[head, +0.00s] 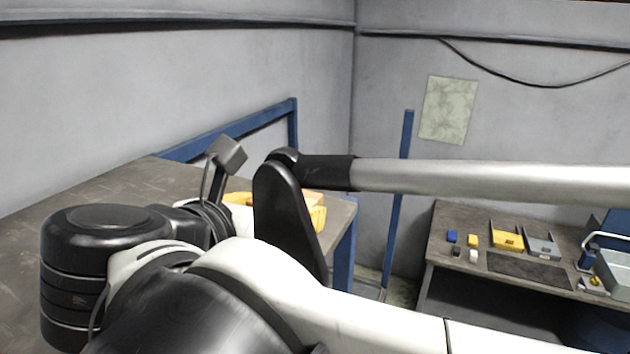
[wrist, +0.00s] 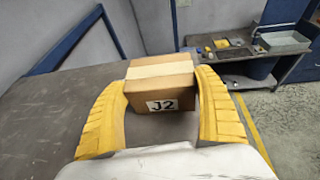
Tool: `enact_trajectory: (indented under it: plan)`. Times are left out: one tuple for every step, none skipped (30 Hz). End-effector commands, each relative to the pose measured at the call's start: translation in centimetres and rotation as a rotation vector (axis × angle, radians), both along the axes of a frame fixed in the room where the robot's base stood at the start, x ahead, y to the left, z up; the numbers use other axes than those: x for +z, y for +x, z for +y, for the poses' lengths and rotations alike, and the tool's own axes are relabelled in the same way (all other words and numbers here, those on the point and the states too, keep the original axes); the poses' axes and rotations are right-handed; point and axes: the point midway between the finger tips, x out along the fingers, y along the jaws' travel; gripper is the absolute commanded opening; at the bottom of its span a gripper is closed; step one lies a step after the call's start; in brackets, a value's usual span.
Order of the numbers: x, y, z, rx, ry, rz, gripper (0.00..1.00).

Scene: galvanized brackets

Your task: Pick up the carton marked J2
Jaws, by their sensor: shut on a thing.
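The carton marked J2 (wrist: 160,88) is a brown cardboard box with a pale tape band and a white J2 label facing the wrist camera. My gripper (wrist: 163,97) has yellow ribbed fingers, one on each side of the carton, and is shut on it. The carton appears upright over the grey table (wrist: 55,115); I cannot tell whether it is lifted. In the head view, part of the carton (head: 300,199) and the yellow fingers show behind my arm, which hides most of them.
A second bench (head: 450,232) at the right holds small blue, yellow and white blocks, a yellow bin (head: 507,240), a grey bin (head: 541,246) and a metal tray (head: 614,272). A blue frame (head: 240,128) edges the near table's back. The left part of the table is bare.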

Motion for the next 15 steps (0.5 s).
enact_trajectory:
  plan:
    - [-0.7,-0.2,-0.2,-0.003,0.0,0.011,0.41]
    - [-0.7,-0.2,-0.2,-0.003,0.0,0.011,0.41]
    - [-0.6,-0.2,-0.2,-0.003,0.0,0.011,0.41]
    - [-0.6,-0.2,-0.2,-0.004,-0.001,0.011,0.41]
    - [-0.4,-0.2,-0.2,-0.004,-0.001,0.011,0.41]
    - [-0.2,-0.2,-0.3,-0.004,-0.001,0.011,0.41]
    - [0.1,-0.2,-0.3,-0.004,-0.001,0.011,0.41]
    - [0.4,-0.2,-0.2,-0.004,-0.001,0.01,0.41]
    - [0.9,-0.2,-0.2,-0.004,-0.001,0.01,0.41]
    - [1.4,-0.2,-0.2,-0.004,-0.001,0.009,0.41]
    - [1.9,-0.2,-0.2,-0.003,-0.001,0.009,0.41]
    - [2.6,-0.1,-0.2,-0.003,-0.001,0.008,0.41]
    - [3.2,-0.1,-0.2,-0.003,0.0,0.007,0.41]
    - [3.8,-0.1,-0.2,-0.003,-0.001,0.006,0.41]
    - [4.5,-0.2,-0.4,-0.003,-0.001,0.006,0.41]
